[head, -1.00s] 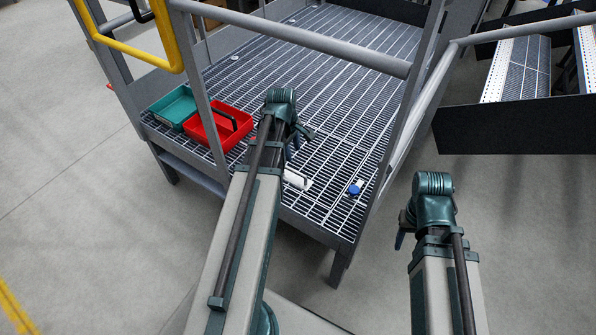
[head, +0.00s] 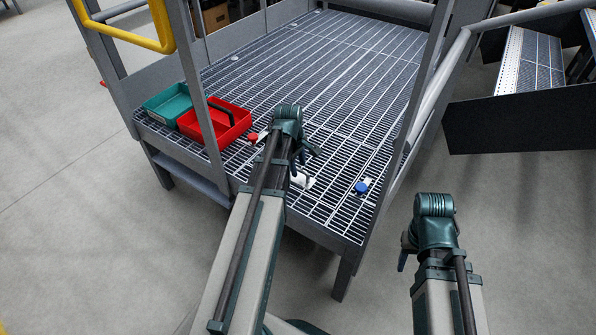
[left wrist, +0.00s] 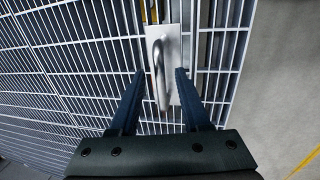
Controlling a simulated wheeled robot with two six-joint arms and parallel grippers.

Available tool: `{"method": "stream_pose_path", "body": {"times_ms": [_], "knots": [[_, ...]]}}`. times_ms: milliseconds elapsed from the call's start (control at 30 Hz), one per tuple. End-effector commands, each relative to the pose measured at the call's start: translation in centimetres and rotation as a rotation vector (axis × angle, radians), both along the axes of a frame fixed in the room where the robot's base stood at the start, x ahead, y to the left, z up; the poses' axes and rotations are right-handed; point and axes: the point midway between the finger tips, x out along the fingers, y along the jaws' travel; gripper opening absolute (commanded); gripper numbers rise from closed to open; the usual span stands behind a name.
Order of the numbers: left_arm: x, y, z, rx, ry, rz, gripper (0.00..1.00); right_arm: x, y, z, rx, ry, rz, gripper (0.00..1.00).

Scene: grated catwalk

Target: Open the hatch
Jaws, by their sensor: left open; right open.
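The hatch (head: 335,162) seems to be a grated panel near the platform's front edge, lying flat; its outline is hard to tell from the surrounding grating. Its silver handle (left wrist: 157,68) is a bar on a pale plate (left wrist: 174,62); the plate shows in the head view (head: 303,181), partly behind my left arm. My left gripper (left wrist: 160,73) is open, its dark fingers on either side of the handle in the left wrist view; the gap in height is unclear. It also shows in the head view (head: 303,157). My right gripper (head: 404,258) hangs off the platform, empty.
A red bin (head: 213,124) and a teal bin (head: 168,106) stand on the grating at left. A blue knob-like thing (head: 362,187) and a small red one (head: 253,136) lie near. Grey railings (head: 405,130) flank the platform; a yellow rail (head: 125,42) is at upper left.

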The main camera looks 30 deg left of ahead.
Motion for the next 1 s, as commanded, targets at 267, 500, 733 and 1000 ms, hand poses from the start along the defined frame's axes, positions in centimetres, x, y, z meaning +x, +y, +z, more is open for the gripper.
{"method": "stream_pose_path", "body": {"times_ms": [267,500,733,1000], "knots": [[0.01,-0.01,-0.03,0.0,0.0,0.0,0.43,0.0,-0.01,-0.03,-0.001,0.0,0.0,0.5],[0.01,-0.01,-0.03,0.0,0.0,0.0,0.0,0.0,-0.01,-0.03,-0.001,0.0,0.0,0.5],[0.02,-0.01,-0.04,0.0,0.0,0.0,0.0,0.0,-0.01,-0.04,-0.001,0.0,0.0,0.5],[0.02,-0.01,-0.04,0.0,0.0,0.0,0.0,0.0,-0.01,-0.04,-0.001,0.0,0.0,0.5]]}}
